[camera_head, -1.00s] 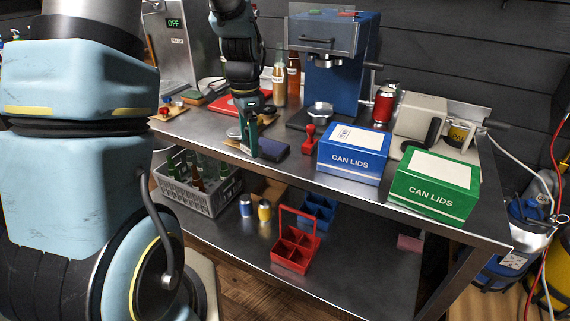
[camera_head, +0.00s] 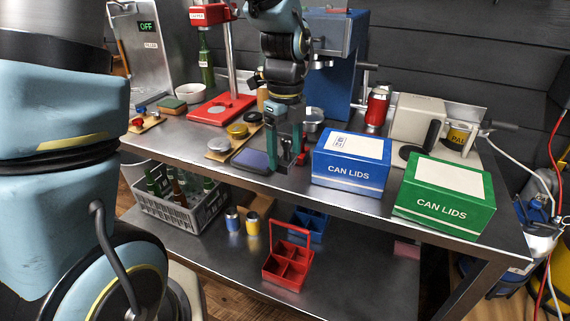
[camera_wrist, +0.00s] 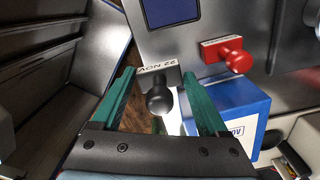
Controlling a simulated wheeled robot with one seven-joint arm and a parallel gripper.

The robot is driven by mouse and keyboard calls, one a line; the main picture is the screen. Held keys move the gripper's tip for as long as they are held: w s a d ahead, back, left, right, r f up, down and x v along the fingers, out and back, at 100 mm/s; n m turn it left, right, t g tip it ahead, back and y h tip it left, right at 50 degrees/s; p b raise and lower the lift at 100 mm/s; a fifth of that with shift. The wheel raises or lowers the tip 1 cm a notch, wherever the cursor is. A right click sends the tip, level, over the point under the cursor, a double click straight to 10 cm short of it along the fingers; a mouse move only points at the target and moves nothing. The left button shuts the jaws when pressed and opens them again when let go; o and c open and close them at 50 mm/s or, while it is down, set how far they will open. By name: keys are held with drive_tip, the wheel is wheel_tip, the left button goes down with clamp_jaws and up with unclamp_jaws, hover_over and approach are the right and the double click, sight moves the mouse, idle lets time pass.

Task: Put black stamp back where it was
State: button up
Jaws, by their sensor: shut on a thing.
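The black stamp (camera_wrist: 159,96) shows a round black knob and a label reading "22 NOV" in the wrist view. My gripper (camera_wrist: 158,74) has its two green fingertips shut on the stamp's block, one on each side. In the head view my gripper (camera_head: 285,158) points down near the bench's front edge, between the dark blue pad (camera_head: 250,160) and the blue CAN LIDS box (camera_head: 350,174). A red stamp (camera_wrist: 236,57) stands close by, to the right. I cannot tell whether the black stamp touches the bench.
The blue box (camera_wrist: 235,118) is close on the right in the wrist view. A green CAN LIDS box (camera_head: 443,208) stands further right. The coffee-machine-like blue device (camera_head: 338,62) stands behind. The lower shelf holds crates.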

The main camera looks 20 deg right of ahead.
sight(285, 158)
drive_tip(key=shift+f, duration=1.9)
drive_tip(key=shift+f, duration=0.15)
drive_tip(key=o, duration=0.9)
drive_tip(key=shift+o, duration=0.2)
wheel_tip(285, 158, up, 12)
drive_tip(key=shift+r+b, duration=0.2)
drive_tip(key=shift+b, duration=0.15)
drive_tip(key=a+f+n, duration=0.4)
drive_tip(key=a+n, duration=0.8)
drive_tip(key=n, duration=0.2)
drive_tip(key=w+a+f+n+t, duration=0.1)
drive_tip(key=a+f+n, duration=0.3)
drive_tip(key=a+n, duration=0.9)
drive_tip(key=shift+a+f+n+t, duration=0.15)
drive_tip(key=shift+f+n+t, duration=0.15)
drive_tip(key=shift+n, duration=1)
